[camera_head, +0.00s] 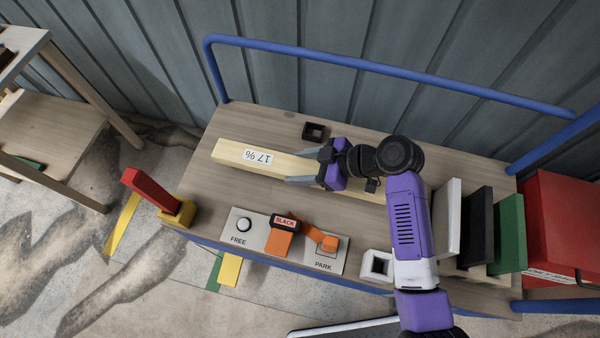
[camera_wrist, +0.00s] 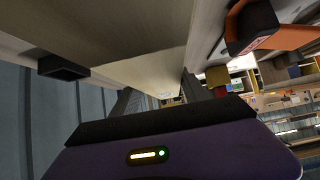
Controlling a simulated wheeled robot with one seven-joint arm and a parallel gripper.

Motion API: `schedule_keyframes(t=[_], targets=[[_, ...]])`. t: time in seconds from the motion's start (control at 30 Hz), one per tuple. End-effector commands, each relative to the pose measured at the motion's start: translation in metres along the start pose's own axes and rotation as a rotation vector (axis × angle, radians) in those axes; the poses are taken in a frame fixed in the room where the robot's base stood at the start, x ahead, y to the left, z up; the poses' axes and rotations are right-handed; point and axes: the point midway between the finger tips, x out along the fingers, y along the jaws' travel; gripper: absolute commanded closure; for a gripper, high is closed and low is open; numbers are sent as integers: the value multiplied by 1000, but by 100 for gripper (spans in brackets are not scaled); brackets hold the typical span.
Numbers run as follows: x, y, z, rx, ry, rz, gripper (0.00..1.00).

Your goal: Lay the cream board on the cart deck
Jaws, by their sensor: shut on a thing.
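The cream board (camera_head: 228,153) is a long pale bar with a "17 %" label. In the head view it lies lengthwise over the wooden cart deck (camera_head: 215,200), slanting slightly down to the right. My gripper (camera_head: 302,169) is shut on it near the middle, one grey finger on each long side. My wrist and purple forearm cover part of the board's right portion. In the wrist view the board (camera_wrist: 160,75) runs away between my fingers (camera_wrist: 160,100). I cannot tell whether its underside touches the deck.
A dark hollow block (camera_head: 314,131) and a white one (camera_head: 377,265) sit on the deck. White, black and green panels (camera_head: 508,235) stand at right. In front are the FREE/PARK plate (camera_head: 240,228), orange SLACK lever (camera_head: 279,241) and red lever (camera_head: 150,190). A blue rail (camera_head: 390,70) runs behind.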

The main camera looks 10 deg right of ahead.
Motion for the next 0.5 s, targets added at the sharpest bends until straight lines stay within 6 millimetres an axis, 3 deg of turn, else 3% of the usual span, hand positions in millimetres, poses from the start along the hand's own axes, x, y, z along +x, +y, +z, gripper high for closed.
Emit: schedule_keyframes(t=[0.23,0.5], targets=[[21,0,27,2,0,-1,100],[24,0,32,0,1,1,100]])
